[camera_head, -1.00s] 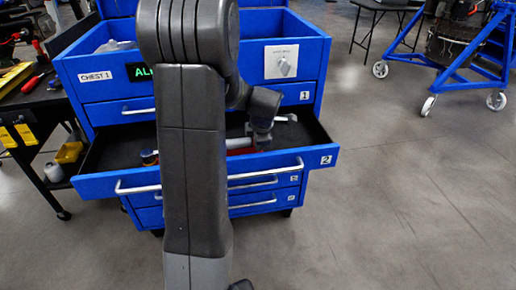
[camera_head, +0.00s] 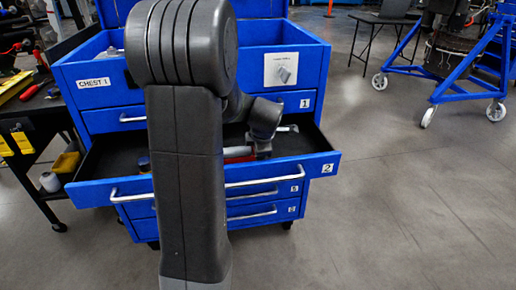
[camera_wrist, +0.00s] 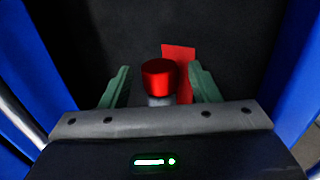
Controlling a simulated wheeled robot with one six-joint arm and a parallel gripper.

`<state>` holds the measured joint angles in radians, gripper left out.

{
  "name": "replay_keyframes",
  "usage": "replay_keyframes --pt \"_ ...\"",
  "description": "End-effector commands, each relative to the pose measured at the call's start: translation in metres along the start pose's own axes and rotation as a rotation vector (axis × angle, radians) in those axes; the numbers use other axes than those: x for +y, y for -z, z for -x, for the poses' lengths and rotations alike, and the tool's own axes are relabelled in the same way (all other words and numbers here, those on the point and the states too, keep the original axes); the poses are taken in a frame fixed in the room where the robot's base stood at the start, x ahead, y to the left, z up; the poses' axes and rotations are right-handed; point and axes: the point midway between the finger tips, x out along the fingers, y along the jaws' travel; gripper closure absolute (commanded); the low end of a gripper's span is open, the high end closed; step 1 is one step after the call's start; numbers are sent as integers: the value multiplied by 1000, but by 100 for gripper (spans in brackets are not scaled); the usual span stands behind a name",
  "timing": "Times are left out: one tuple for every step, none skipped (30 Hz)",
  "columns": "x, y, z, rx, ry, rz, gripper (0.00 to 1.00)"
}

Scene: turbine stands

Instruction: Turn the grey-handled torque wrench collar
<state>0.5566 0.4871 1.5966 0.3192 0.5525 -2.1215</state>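In the wrist view a red cylindrical cap (camera_wrist: 158,76) tops a short grey shaft (camera_wrist: 160,100), which looks like part of the wrench. A flat red piece (camera_wrist: 178,54) lies just behind it. My gripper (camera_wrist: 159,69) is open, with one green finger on each side of the red cap and visible gaps between. In the head view my arm's end reaches into open drawer 2 (camera_head: 310,166). A red and pale grey item (camera_head: 238,153) shows there, partly covered by my arm. The wrench's handle and collar cannot be told apart clearly.
The blue chest (camera_head: 300,60) has its upper compartment open, with a white panel and grey knob (camera_head: 283,71) on its right. A black tool table (camera_head: 35,105) stands at the left. A blue wheeled stand (camera_head: 455,80) is at the back right. The floor at right is clear.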

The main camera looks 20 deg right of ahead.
Motion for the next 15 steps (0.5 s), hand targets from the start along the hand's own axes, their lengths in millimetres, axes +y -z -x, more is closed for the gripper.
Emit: replay_keyframes --pt "0 0 0 0 0 0 44" --pt "0 0 0 0 0 0 44" --pt "0 0 0 0 0 0 44" --pt "0 0 0 0 0 0 44" --pt "0 0 0 0 0 0 44" --pt "0 0 0 0 0 -1 44" --pt "0 0 0 0 0 -1 44" --pt "0 0 1 0 0 -1 44" --pt "0 0 3 0 -1 -1 44" --pt "1 0 5 0 -1 -1 44" --pt "1 0 7 -1 -2 -1 44" --pt "1 0 12 -1 -2 -1 44" --pt "1 0 16 -1 -2 -1 44" --pt "2 0 22 -1 -3 -1 44" --pt "2 0 29 -2 -3 -1 44"
